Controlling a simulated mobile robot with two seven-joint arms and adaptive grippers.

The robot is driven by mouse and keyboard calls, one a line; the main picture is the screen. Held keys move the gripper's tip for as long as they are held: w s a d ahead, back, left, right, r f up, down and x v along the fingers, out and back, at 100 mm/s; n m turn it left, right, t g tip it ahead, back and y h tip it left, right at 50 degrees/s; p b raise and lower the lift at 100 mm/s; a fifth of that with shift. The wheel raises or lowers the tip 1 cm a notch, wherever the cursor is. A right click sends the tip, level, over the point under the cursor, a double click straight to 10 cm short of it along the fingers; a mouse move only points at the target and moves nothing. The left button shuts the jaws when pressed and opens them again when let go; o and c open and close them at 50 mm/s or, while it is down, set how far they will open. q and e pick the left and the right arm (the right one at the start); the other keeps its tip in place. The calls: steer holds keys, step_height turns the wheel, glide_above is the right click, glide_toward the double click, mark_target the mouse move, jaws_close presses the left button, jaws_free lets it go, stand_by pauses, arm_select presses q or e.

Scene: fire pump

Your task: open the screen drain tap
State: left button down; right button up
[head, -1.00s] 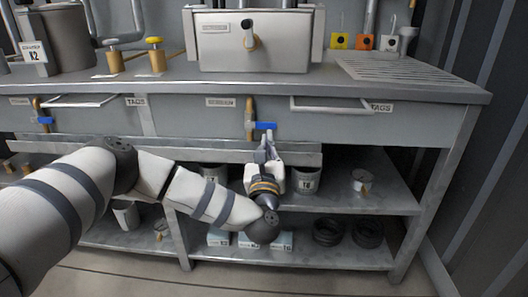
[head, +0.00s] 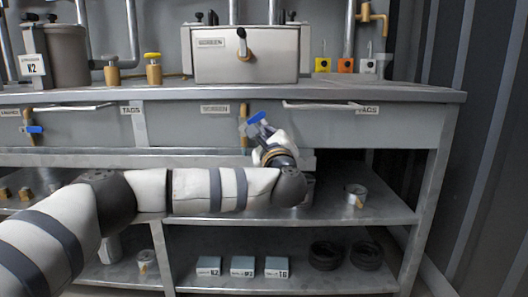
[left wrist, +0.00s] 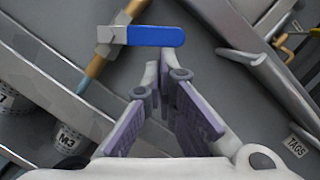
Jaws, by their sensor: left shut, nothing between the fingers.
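The screen drain tap has a blue lever (head: 257,118) on a brass pipe (head: 243,112), under the screen box (head: 245,55) and beside its label. The lever slants up to the right in the head view, at an angle to the upright pipe. In the left wrist view the blue lever (left wrist: 155,36) lies just beyond the fingertips. My left gripper (head: 266,131) is shut and empty, just below the lever. Its fingertips (left wrist: 160,68) come up to the lever's lower edge; I cannot tell whether they touch it. My right gripper is not in view.
Another blue-handled tap (head: 33,129) is at the far left. A bar handle (head: 325,105) projects from the bench front to the right of the tap. The lower shelf (head: 300,283) holds small boxes and black coils. A steel rail runs below the tap.

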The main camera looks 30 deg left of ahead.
mark_target(260, 112)
arm_select(q)
steer(key=shift+n+g, duration=0.3)
steer(key=shift+n, duration=0.6)
steer(key=shift+s+a+r+b, duration=0.1)
steer(key=shift+a+r, duration=0.1)
steer(key=shift+r, duration=0.5)
steer(key=shift+s+a+r+b, duration=0.15)
steer(key=shift+a+r, duration=0.1)
steer(key=shift+r, duration=0.45)
steer(key=shift+s+a+r+b, duration=0.1)
steer(key=shift+a+r, duration=0.1)
steer(key=shift+r, duration=0.5)
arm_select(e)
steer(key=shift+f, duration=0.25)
arm_select(q)
steer(key=shift+d+f, duration=0.1)
